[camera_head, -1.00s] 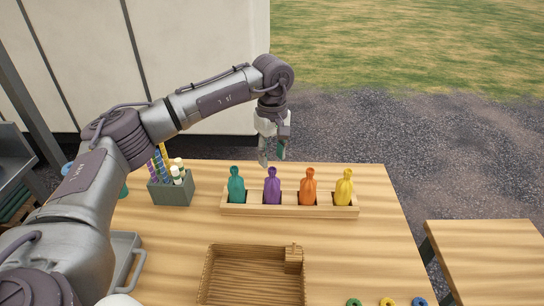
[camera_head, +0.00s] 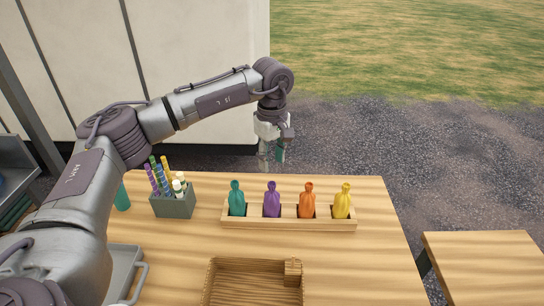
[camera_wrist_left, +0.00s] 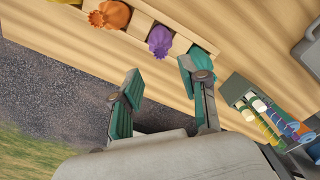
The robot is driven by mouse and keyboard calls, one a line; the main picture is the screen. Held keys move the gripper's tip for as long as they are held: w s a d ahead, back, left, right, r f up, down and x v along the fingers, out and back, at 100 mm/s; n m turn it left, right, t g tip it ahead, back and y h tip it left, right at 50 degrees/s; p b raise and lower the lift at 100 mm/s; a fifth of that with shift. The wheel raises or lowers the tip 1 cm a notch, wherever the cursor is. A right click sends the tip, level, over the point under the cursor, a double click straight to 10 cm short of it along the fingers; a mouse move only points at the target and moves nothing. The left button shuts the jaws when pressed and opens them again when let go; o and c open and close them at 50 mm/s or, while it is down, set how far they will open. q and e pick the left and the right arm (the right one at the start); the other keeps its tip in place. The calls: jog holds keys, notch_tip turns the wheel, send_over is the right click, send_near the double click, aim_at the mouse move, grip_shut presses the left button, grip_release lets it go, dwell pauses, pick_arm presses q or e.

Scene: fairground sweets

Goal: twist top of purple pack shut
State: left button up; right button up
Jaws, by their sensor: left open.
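The purple pack (camera_head: 271,200) stands upright in a slot of the wooden rack (camera_head: 288,224), between the teal pack (camera_head: 236,199) and the orange pack (camera_head: 307,201). Its top is gathered at a narrow neck and flares out above. It also shows in the left wrist view (camera_wrist_left: 160,40). My left gripper (camera_head: 271,158) hangs above and behind the purple pack, open, apart from it and with nothing between its fingers. In the left wrist view its two green-padded fingers (camera_wrist_left: 157,92) are spread, with bare table and gravel beyond. My right gripper is not in view.
A yellow pack (camera_head: 342,202) stands at the rack's right end. A grey holder (camera_head: 174,206) with striped sticks and small bottles is left of the rack. A wicker basket (camera_head: 254,262) sits in front. The right side of the table is clear.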

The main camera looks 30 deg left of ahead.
aim_at(272, 183)
pick_arm(q)
notch_tip(272, 183, down, 8)
jog(key=b, duration=0.4)
jog(key=shift+r, duration=0.2)
jog(key=shift+c, duration=0.2)
jog(key=c, duration=0.7)
